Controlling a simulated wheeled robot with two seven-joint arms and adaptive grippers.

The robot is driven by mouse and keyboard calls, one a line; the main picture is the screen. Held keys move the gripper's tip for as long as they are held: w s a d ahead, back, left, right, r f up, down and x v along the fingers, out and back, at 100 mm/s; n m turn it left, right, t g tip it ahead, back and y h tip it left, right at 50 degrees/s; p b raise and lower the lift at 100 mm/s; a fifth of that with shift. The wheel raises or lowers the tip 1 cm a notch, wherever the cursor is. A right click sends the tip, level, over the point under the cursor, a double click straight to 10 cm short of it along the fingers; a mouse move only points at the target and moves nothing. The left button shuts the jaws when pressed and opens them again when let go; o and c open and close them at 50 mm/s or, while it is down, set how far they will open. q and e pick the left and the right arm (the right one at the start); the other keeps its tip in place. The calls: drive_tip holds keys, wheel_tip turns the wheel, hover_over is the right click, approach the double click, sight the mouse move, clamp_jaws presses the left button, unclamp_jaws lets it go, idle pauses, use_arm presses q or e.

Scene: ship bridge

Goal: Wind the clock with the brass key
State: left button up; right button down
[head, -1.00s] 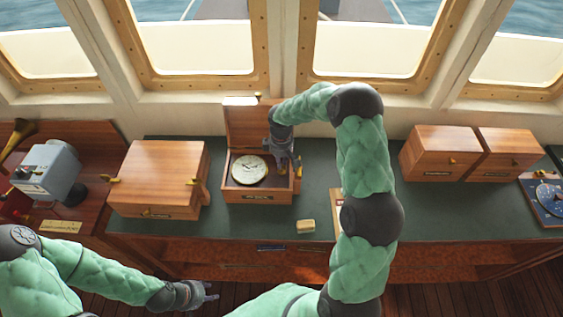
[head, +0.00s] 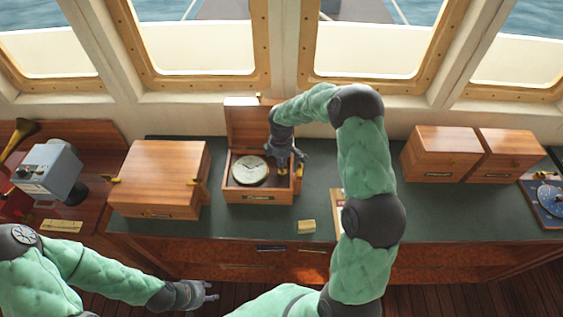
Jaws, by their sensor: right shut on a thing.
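The clock (head: 250,170) has a round cream dial and sits in an open wooden box (head: 245,197) with its lid raised at the back. My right gripper (head: 284,168) reaches down from above at the right side of this box. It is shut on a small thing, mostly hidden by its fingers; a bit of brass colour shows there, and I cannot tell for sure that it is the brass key. My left gripper (head: 208,293) is in front of the desk's edge, low and away from the clock, with its fingers apart and empty.
A closed wooden box (head: 160,165) stands left of the clock and two more closed boxes (head: 437,153) stand at the right. A grey device (head: 48,170) stands far left.

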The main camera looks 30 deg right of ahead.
drive_tip(key=shift+w+r, duration=0.1)
drive_tip(key=c, duration=1.3)
unclamp_jaws()
wheel_tip(320, 180, up, 12)
drive_tip(key=shift+f, duration=0.1)
